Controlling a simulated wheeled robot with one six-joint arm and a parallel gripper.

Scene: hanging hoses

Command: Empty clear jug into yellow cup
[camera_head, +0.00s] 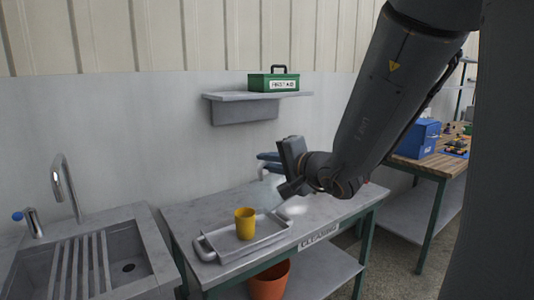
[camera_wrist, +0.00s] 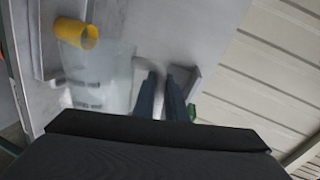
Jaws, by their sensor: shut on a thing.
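The yellow cup (camera_head: 245,223) stands upright in a grey tray in the head view. It also shows at the upper left of the wrist view (camera_wrist: 75,33), partly behind the jug's clear wall. The clear jug (camera_wrist: 103,72) is see-through and hard to make out; only a faint trace shows below my gripper in the head view. My gripper (camera_head: 268,165) is above the table, right of the cup and higher. In the wrist view its two fingers (camera_wrist: 163,82) are close together at the jug's handle side, shut on the jug. Its contents cannot be made out.
The tray (camera_head: 205,250) lies on a grey table (camera_head: 185,215) labelled cleaning. A sink (camera_head: 130,240) with a tap is at left. A green first-aid box (camera_head: 273,82) sits on a wall shelf. An orange bucket (camera_head: 270,283) stands below. A blue box (camera_head: 417,138) is on the right bench.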

